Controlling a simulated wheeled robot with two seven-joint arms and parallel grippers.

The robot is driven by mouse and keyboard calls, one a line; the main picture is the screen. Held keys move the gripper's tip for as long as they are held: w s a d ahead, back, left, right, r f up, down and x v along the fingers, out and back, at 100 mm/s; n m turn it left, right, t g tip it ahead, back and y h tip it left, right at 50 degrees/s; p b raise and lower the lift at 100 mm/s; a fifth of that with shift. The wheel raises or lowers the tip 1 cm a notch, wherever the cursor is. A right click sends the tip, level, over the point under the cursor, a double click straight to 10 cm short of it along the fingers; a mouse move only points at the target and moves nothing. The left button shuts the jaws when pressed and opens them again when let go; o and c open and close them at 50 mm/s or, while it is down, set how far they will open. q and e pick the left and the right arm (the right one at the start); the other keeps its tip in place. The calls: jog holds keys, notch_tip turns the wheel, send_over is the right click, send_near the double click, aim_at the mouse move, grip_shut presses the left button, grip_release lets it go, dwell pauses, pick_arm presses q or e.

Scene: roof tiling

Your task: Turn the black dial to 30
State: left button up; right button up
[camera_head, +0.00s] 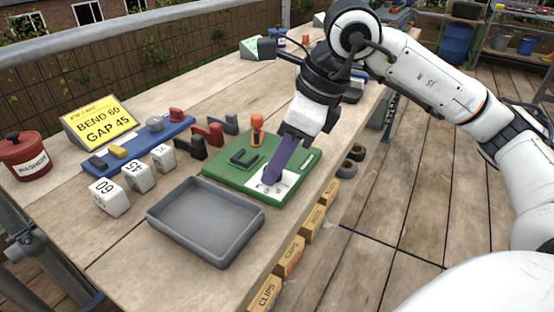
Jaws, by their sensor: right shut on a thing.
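A green board (220,171) lies on the wooden table, with a white marked plate (287,187) at its front right. My right gripper (270,180) reaches down from above onto this plate. Its purple fingers are shut at the spot where the black dial would sit, and they hide the dial. The marks on the plate are too small and too covered to read, so the dial's setting cannot be told. My left gripper is not in view.
The board carries a black bracket (243,158) and an orange-handled part (257,128). A grey tray (205,222) lies in front.

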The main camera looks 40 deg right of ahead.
jog(key=shift+m+t+h, duration=0.3)
jog(key=shift+m, duration=0.7)
jog(key=o, duration=1)
jog(key=shift+r, duration=0.1)
pick_arm(q)
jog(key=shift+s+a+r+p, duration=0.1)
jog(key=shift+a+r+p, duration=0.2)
jog(key=shift+p, duration=0.9)
pick_arm(e)
jog(key=v, duration=1)
jog(key=shift+s+a+r, duration=0.1)
